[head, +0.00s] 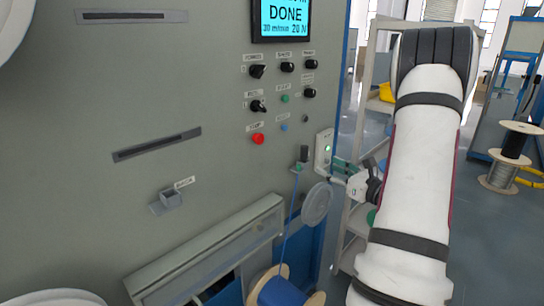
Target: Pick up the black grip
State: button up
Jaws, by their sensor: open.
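A small dark upright cylinder, which looks like the black grip (304,153), stands near the right edge of the grey machine front. It sits just above a small green part where the blue cable passes. My gripper (336,172) is to the right of it and slightly lower, pointing left towards the machine. Its fingers are open and apart from the black grip, with nothing visible between them. A pale box with a green light partly overlaps the view near the fingers, so the exact gap is hard to tell.
The machine's panel carries black knobs (257,72), a red button (258,139) and a screen (286,18) reading DONE. A blue cable (290,225) runs down to a spool (285,292). A grey disc (316,204) hangs below the gripper. Shelves and another spool (510,158) stand right.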

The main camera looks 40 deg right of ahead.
aim_at(307, 153)
jog(key=shift+m+h, duration=0.7)
jog(key=shift+h, duration=0.1)
jog(key=w+d, duration=0.1)
jog(key=w, duration=0.3)
jog(key=w+d+p, duration=0.1)
jog(key=w, duration=0.3)
jog(key=w+d+f, duration=0.1)
jog(key=w+d, duration=0.1)
jog(key=w, duration=0.3)
jog(key=shift+d, duration=0.1)
grip_shut()
